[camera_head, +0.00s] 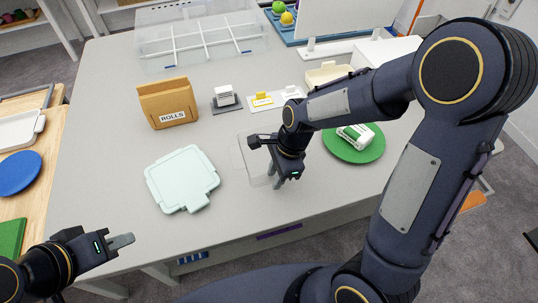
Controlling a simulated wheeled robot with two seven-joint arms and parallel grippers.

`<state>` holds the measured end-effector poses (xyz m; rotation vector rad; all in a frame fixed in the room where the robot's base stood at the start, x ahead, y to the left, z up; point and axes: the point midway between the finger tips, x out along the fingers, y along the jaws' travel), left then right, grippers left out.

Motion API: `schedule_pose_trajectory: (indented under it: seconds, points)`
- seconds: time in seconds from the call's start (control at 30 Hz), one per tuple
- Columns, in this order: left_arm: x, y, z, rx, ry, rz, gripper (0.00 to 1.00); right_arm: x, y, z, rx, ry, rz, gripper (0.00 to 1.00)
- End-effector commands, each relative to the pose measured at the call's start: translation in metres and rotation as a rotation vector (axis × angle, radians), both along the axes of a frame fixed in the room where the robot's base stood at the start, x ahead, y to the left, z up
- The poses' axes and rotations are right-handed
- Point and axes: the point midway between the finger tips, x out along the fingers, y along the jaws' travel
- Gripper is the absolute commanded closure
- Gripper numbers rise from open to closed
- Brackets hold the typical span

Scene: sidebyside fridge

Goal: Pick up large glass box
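A clear, see-through box (240,160) with a faint rounded outline sits on the grey table, left of centre. My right gripper (275,181) points down at its right side and hides part of it. I cannot tell whether the fingers touch the box or how far apart they are. A pale mint lid-like piece (183,181) lies flat on the table to the left of the box. My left gripper (124,241) is low at the left, off the table's front left corner, with nothing visible in it; its finger gap cannot be made out.
A brown ROLLS box (168,103), a small dark stand (226,99) and a yellow-and-white card (262,100) stand behind. A green plate (353,153) with a green-and-white packet (356,135) lies right of my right gripper. A clear divided tray (200,40) is at the back.

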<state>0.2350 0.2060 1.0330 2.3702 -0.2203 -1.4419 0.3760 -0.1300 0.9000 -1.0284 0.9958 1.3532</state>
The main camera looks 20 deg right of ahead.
Motion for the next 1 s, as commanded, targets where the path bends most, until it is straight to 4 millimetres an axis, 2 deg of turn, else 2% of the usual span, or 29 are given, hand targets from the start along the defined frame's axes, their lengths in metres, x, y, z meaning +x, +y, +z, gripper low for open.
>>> schedule_pose_trajectory:
  seconds: [0.13, 0.17, 0.37, 0.83, 1.0]
  points:
    - [0.0000, 0.0001, 0.0001, 0.000, 0.000, 0.000, 0.75, 0.0001, -0.0001, 0.0004, 0.000, -0.001, 0.000, 0.71]
    - [0.0000, 0.0001, 0.0001, 0.000, 0.000, 0.000, 0.75, 0.0001, -0.0001, 0.0004, 0.000, -0.001, 0.000, 0.73]
    - [0.0000, 0.0001, 0.0001, 0.000, 0.000, 0.000, 0.75, 0.0003, -0.0002, 0.0006, 0.000, -0.001, 0.000, 1.00]
    - [0.0000, 0.0000, 0.0004, 0.000, 0.000, 0.000, 0.75, 0.0010, -0.0001, 0.0016, 0.001, -0.004, 0.000, 1.00]
    - [0.0000, 0.0000, 0.0013, 0.000, 0.000, 0.000, 0.75, 0.0018, 0.0000, 0.0080, 0.001, -0.006, 0.000, 1.00]
